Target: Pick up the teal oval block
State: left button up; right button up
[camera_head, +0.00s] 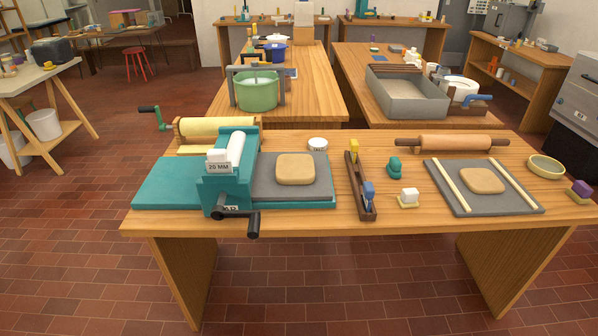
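A small teal rounded block (394,166) stands on the near wooden table (300,218). It lies right of the narrow dark wooden tool rack (355,186) and left of the grey board with a clay slab. It looks like a rounded upper part on a wider foot, though it is too small to tell its exact shape. Nothing covers it. Neither of my grippers shows in the head view.
A teal slab roller (230,180) fills the table's left side. A small white block (408,196) on a yellowish base sits just in front of the teal block. A rolling pin (452,142) lies behind, and a grey board (470,203) lies right. Bare wood surrounds the teal block.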

aim_at(394, 167)
jog(key=l+u, duration=0.1)
jog(key=u, duration=0.3)
jog(key=l+u, duration=0.15)
jog(key=u, duration=0.2)
jog(key=l+u, duration=0.35)
jog(key=l, duration=0.2)
jog(key=l+u, duration=0.3)
jog(key=l, duration=0.2)
jog(key=k+l+u, duration=0.1)
jog(key=l, duration=0.25)
jog(key=k+l, duration=0.1)
jog(key=l, duration=0.25)
jog(key=k+l+u, duration=0.15)
jog(key=l, duration=0.2)
